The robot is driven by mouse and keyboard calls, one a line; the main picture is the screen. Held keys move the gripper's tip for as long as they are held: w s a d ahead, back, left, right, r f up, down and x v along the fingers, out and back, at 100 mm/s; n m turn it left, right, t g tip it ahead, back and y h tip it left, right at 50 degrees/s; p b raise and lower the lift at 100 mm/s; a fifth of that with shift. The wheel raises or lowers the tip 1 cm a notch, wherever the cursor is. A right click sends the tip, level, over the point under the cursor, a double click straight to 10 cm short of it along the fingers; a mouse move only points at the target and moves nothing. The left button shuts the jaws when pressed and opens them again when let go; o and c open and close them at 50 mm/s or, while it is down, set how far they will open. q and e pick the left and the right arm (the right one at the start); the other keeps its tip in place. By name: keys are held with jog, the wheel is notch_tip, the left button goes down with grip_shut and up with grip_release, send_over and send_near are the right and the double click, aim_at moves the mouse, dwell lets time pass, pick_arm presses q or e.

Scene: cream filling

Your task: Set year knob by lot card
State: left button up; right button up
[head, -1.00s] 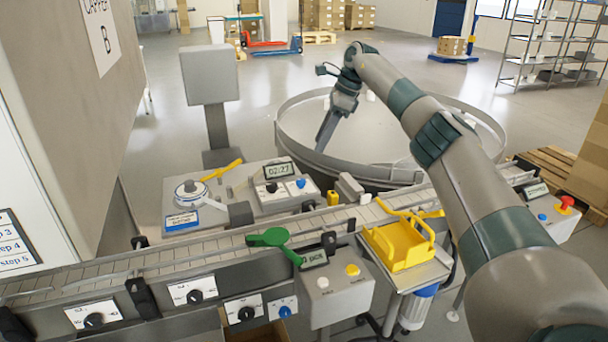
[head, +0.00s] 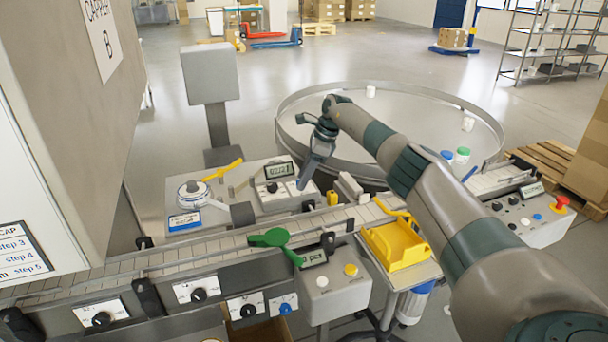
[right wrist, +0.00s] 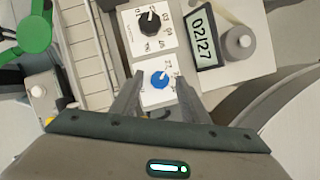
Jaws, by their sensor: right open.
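The coder box stands behind the conveyor in the head view, with a display (head: 279,170) and a black knob (head: 272,187). In the right wrist view the display (right wrist: 203,37) reads 02/27. The black knob (right wrist: 149,23) and the blue knob (right wrist: 160,79), on white dial plates, sit beside it. My right gripper (head: 303,184) is open, its fingers pointing down at the blue knob and hiding it in the head view. In the right wrist view the blue knob lies between the fingertips; contact cannot be told. A blue-and-white card (head: 184,220) lies at the box's left, its text unreadable. My left gripper is not in view.
The conveyor (head: 120,265) runs in front of the box. A green lever (head: 270,238) and a yellow tray (head: 395,245) are nearer. A yellow-handled lever (head: 222,170) stands left of the knobs. A large round table (head: 390,110) is behind my right arm.

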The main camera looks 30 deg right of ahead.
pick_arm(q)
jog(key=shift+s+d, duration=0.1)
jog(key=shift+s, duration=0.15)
pick_arm(e)
jog(key=shift+c, duration=0.6)
jog(key=c, duration=0.9)
